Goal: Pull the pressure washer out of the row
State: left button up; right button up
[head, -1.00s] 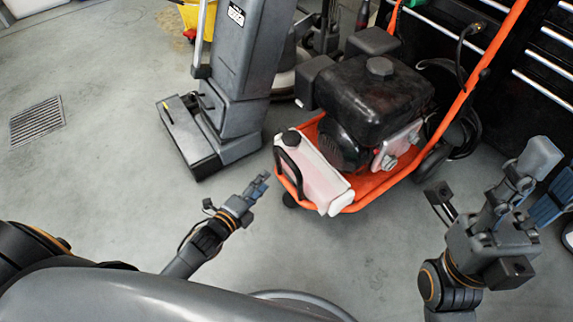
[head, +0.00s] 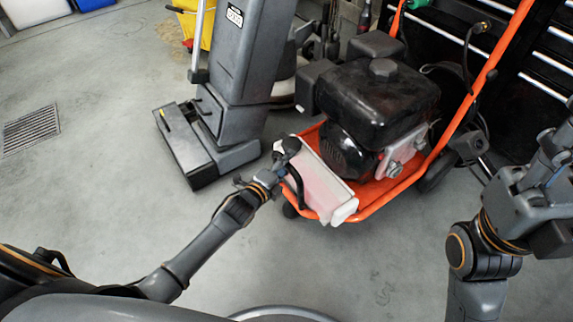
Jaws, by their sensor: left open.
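The pressure washer (head: 382,102) stands on the floor at the upper right, with a black engine, an orange frame and an orange handle rising to the right. A whitish-pink tank (head: 325,187) sits at its front. My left gripper (head: 284,165) is open at the tank's left end, by the black front handle; I cannot tell whether it touches. The gripper hides part of that handle. My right gripper (head: 560,165) is at the right edge, partly cut off, to the right of the washer; its fingers do not show clearly.
A grey floor-cleaning machine (head: 238,75) stands close to the left of the washer. Black drawer cabinets (head: 535,75) are behind at the right. A yellow bucket (head: 190,25) is at the back. The floor in front and at the left, around a drain grate (head: 30,130), is clear.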

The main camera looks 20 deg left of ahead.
pick_arm(q)
jog(key=shift+c, duration=0.5)
grip_shut()
